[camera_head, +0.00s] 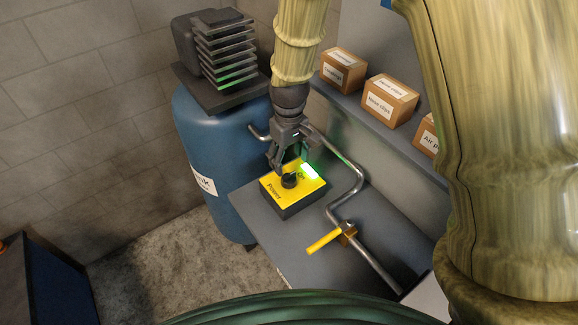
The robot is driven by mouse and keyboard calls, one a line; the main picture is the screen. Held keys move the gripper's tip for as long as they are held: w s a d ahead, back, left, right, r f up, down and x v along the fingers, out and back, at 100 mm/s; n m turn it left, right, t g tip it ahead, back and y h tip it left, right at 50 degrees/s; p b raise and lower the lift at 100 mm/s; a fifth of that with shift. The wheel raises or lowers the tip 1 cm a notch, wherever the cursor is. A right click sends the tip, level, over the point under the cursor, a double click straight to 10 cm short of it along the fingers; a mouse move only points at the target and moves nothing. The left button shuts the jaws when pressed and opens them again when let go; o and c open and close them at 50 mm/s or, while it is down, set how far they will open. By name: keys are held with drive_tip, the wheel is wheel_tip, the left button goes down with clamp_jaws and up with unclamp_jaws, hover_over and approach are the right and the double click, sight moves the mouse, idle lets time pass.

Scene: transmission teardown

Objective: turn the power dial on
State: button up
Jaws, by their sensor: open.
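The power dial (289,181) is a small black knob on a yellow-topped dark box marked "Power" (275,188). The box sits on a grey bench top. The dial's exact pointer direction is too small to tell.
A metal pipe (360,182) with a yellow-handled valve (325,241) runs right of the box. A blue tank (200,150) with a finned compressor head (222,50) stands at left. Labelled cardboard boxes (389,101) line a shelf behind. The bench front-left of the pipe is clear.

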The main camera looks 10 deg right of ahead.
sight(289, 175)
wheel_tip(289, 175, up, 6)
drive_tip(key=shift+r, duration=0.2)
idle(0.7)
